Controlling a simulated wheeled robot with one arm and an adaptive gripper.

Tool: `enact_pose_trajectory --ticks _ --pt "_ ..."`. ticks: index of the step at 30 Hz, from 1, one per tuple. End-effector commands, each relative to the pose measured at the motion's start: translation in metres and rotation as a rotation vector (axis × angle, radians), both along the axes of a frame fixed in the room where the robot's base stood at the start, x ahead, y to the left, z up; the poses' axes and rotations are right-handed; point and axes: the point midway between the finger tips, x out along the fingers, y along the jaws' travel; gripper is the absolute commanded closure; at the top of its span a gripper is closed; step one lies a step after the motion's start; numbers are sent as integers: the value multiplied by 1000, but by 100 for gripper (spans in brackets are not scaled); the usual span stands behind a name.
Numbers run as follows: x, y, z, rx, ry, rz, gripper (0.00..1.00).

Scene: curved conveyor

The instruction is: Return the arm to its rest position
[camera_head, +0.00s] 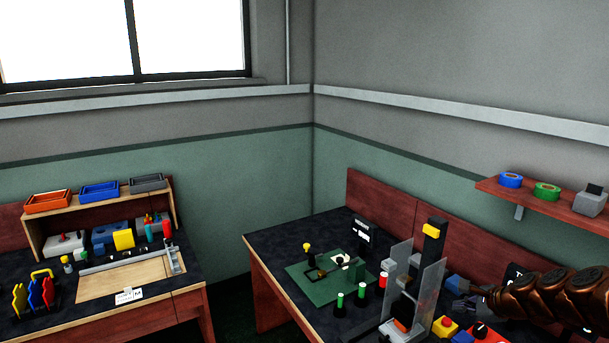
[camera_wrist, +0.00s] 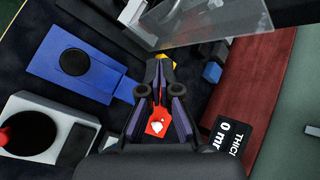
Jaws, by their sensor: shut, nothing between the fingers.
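My gripper (camera_wrist: 158,88) reaches down the middle of the wrist view, above the dark bench top. Its dark fingers come together at the tips with nothing held between them. A red patch with a white mark (camera_wrist: 157,126) shows between the finger links, below them. In the head view my bronze arm (camera_head: 550,298) enters from the right edge, low over the right bench. The gripper's tips are hard to make out there among the clutter.
A clear upright panel (camera_head: 431,290) stands on the right bench (camera_head: 275,245) close to my arm. A blue plate (camera_wrist: 95,80) and a grey box with a red knob (camera_wrist: 35,125) lie left of my gripper. A wall shelf (camera_head: 545,200) holds tape rolls above the arm.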

Motion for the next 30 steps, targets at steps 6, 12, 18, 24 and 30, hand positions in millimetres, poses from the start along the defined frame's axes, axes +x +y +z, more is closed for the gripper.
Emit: enact_pose_trajectory --ticks 6,12,18,24,30 --pt "-12 64 15 -82 -3 222 100" --pt "-52 144 29 -216 2 539 100" --pt "-116 206 29 -363 30 869 100" --pt "-189 239 20 -503 77 1165 100" --pt "-265 248 4 -619 151 1428 100"
